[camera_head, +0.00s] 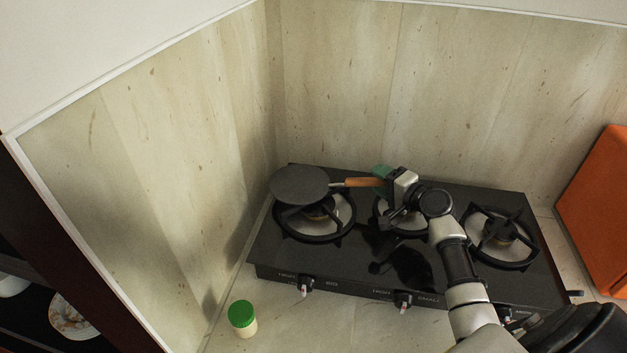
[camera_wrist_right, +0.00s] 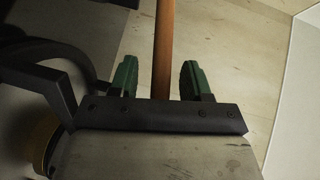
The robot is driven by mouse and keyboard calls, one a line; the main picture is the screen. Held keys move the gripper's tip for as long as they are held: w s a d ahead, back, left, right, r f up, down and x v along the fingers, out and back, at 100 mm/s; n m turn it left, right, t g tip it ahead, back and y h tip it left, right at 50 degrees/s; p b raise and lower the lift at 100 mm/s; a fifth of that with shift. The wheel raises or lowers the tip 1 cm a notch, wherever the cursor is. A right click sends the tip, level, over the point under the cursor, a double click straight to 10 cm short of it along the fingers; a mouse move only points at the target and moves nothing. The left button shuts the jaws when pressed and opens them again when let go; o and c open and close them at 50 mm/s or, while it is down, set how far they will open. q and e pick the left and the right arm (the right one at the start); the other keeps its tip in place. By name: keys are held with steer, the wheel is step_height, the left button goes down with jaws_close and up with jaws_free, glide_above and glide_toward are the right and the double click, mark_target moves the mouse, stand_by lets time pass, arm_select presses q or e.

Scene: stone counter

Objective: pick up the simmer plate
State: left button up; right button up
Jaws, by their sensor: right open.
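The simmer plate (camera_head: 300,185) is a flat, dark round disc with a wooden handle (camera_head: 364,182). In the head view it lies over the left burner, its handle pointing right. My right gripper (camera_head: 384,177) is at the handle's right end. In the right wrist view the wooden handle (camera_wrist_right: 164,45) runs between the green fingertips of my right gripper (camera_wrist_right: 160,80), with a visible gap on each side. The gripper is open. The disc is out of the wrist view. My left gripper is not in view.
The black gas hob (camera_head: 340,255) has raised burner grates, the right one (camera_head: 500,237) bare. A jar with a green lid (camera_head: 242,316) stands on the counter in front. An orange board (camera_head: 598,215) stands at the right. The tiled wall (camera_head: 335,90) rises close behind the hob.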

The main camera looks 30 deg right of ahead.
steer(key=shift+d, duration=0.1)
steer(key=shift+c, duration=1.1)
jaws_close()
